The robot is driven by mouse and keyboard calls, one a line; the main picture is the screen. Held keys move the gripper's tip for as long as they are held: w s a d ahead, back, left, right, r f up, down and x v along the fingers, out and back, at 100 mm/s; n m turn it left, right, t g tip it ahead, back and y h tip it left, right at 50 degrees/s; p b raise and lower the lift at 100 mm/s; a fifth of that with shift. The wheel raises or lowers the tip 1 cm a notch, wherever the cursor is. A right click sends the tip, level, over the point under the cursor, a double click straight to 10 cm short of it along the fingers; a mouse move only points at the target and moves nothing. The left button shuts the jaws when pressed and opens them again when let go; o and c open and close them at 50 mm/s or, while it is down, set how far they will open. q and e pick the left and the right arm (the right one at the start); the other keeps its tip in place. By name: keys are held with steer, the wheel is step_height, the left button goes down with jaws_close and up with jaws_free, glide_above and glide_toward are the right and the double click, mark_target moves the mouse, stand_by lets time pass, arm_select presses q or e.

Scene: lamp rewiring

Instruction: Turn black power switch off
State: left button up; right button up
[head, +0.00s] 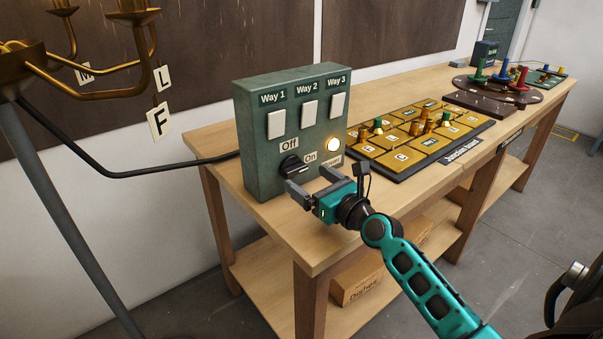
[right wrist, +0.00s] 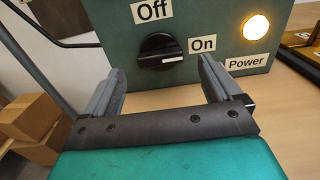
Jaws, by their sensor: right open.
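The black power switch (head: 291,166) is a round knob low on the front of the green switch box (head: 250,120). It sits between the labels "Off" and "On", and its white mark points toward "On". The power lamp (head: 334,145) glows. My left gripper is not in view.
The box stands on a wooden table (head: 220,135). A junction board (head: 400,166) with yellow tiles lies to its right. A brass lamp (head: 90,85) with a black cable stands at left. The table's front edge runs under my right arm.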

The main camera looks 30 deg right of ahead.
mark_target(298, 172)
steer(key=shift+w+a, duration=0.15)
steer(key=shift+w, duration=1.7)
steer(key=c, duration=1.1)
steer(key=shift+o, duration=0.2)
